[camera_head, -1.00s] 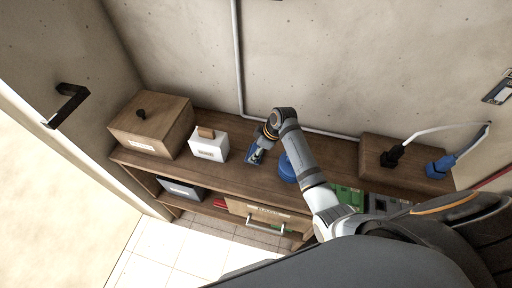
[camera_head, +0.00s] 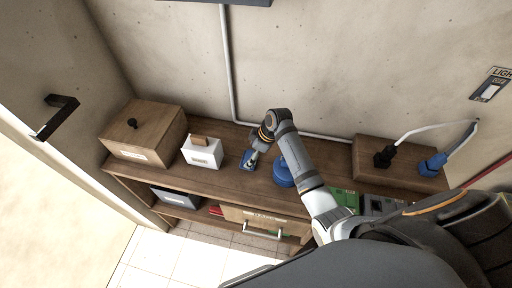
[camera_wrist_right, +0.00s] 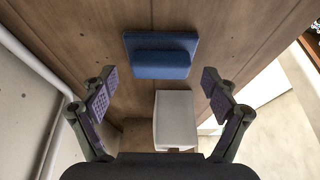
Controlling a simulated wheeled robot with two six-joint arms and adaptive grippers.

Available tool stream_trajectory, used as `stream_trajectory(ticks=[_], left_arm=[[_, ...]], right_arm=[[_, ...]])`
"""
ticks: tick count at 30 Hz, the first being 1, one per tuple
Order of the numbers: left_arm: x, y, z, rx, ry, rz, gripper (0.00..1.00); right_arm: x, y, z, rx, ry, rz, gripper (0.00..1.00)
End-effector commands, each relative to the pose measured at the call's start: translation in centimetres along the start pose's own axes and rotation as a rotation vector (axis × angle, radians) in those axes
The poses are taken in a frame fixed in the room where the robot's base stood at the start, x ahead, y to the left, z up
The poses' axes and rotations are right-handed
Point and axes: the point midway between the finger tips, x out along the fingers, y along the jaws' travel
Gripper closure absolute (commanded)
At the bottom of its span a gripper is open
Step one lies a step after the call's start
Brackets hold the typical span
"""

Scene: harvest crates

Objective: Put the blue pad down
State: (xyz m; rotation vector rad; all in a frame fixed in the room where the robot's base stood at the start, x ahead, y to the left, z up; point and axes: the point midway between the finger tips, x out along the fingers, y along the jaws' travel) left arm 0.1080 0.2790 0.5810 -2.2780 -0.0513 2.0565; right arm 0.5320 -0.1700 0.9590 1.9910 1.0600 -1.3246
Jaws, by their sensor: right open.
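The blue pad (camera_head: 247,163) lies on the wooden shelf top, to the right of a white box. In the right wrist view the blue pad (camera_wrist_right: 160,53) is flat on the wood, with a raised bar along it. The pad shows clear of both fingers. My left gripper is not in view.
A white box (camera_head: 202,155) and a wooden box with a knob (camera_head: 146,134) stand to the left. A wooden block with plugs and cables (camera_head: 365,162) is at the right. The wall is close behind.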

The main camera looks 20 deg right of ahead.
Motion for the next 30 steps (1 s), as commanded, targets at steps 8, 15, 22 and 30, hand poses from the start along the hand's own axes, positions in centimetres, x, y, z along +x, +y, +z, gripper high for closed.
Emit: stream_trajectory(ticks=[8, 15, 22, 30], left_arm=[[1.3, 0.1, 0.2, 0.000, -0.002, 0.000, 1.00], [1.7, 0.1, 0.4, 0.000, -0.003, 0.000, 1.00], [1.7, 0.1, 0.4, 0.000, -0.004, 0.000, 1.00], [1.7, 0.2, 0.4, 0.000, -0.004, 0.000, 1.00]], right_arm=[[-6.6, 0.1, 0.1, -0.002, -0.001, 0.006, 0.13], [-9.9, 0.0, 0.0, 0.000, 0.000, 0.001, 0.13], [-10.3, 0.0, 0.0, 0.000, 0.000, 0.001, 0.13], [-10.3, 0.0, 0.0, 0.000, 0.000, 0.000, 0.13]])
